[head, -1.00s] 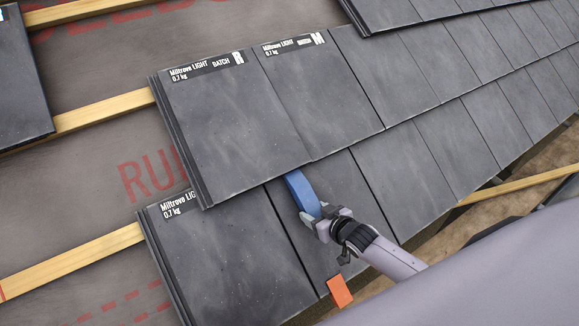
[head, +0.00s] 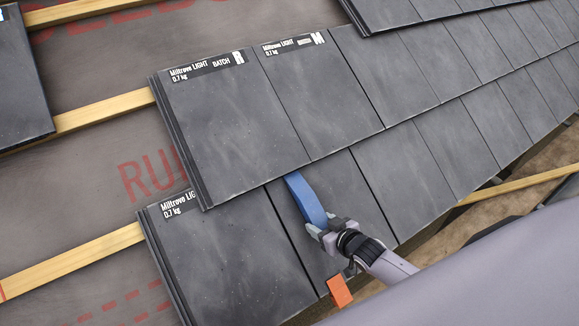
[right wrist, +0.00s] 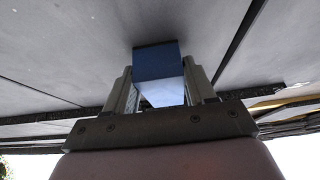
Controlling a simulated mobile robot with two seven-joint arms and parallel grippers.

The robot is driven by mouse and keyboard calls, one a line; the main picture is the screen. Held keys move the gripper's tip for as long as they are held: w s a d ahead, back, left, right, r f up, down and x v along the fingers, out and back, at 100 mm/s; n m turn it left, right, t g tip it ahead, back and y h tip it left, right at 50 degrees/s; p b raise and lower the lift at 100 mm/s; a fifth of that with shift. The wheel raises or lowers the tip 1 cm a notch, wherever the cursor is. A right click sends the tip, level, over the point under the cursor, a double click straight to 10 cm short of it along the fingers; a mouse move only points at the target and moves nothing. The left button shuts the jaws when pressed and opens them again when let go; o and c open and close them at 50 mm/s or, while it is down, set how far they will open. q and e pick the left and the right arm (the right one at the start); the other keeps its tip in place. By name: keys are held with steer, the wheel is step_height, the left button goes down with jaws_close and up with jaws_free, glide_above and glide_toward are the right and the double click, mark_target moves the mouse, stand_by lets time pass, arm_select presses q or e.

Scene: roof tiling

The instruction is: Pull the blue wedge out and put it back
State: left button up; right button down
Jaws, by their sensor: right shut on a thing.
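The blue wedge (head: 308,199) lies along the lower course of dark grey tiles in the head view. Its upper end meets the lower edge of the upper tile (head: 235,124); whether its tip is still under that edge I cannot tell. My right gripper (head: 322,226) is shut on the wedge's lower end, just above the lower tile. In the right wrist view the wedge (right wrist: 160,70) sits between the two fingers (right wrist: 160,97), pointing away from the camera. My left gripper is not in view.
An orange tab (head: 340,290) sits at the lower edge of the tiles, just below my right gripper. Wooden battens (head: 105,112) cross the grey underlay at the left. More laid tiles extend to the right, and the roof's edge runs along the lower right.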

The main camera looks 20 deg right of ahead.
steer(key=shift+s+d+f, duration=0.15)
steer(key=shift+s+f, duration=0.35)
steer(key=shift+s, duration=0.3)
steer(key=shift+s+d+f, duration=0.1)
steer(key=shift+s+f, duration=0.35)
steer(key=shift+s, duration=0.35)
steer(key=r+p, duration=0.1)
steer(key=s+r+p, duration=0.1)
steer(key=r+p, duration=0.1)
steer(key=shift+s+d+p, duration=0.1)
steer(key=shift+s+p, duration=0.1)
steer(key=shift+p, duration=0.1)
steer(key=shift+s+r+p, duration=0.55)
steer(key=shift+r+p, duration=0.2)
steer(key=shift+p, duration=0.15)
